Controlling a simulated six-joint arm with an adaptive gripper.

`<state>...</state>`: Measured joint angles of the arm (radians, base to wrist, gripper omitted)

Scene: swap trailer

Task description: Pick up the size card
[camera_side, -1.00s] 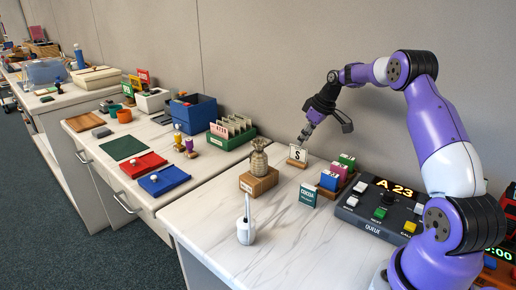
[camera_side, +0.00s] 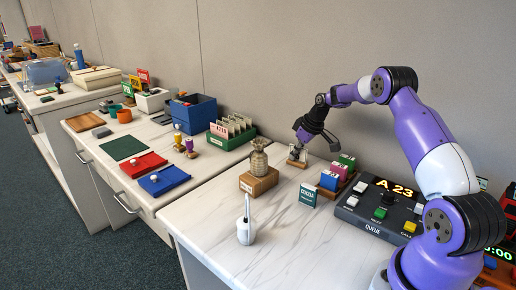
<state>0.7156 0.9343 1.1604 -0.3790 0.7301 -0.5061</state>
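The size card (camera_side: 296,157) is a small white card upright in a low wooden stand (camera_side: 296,164) near the wall at the back of the counter. My gripper (camera_side: 300,145) is lowered onto its top from above, and a black finger part covers most of the card's face and its letter. The fingers are at the card, but whether they are closed on it or only around it is too small to tell. The card still appears to be in its stand.
A rack of coloured cards (camera_side: 336,175) stands close on the right, with a teal cocoa card (camera_side: 308,194) in front. The queue console (camera_side: 380,210) is further right.

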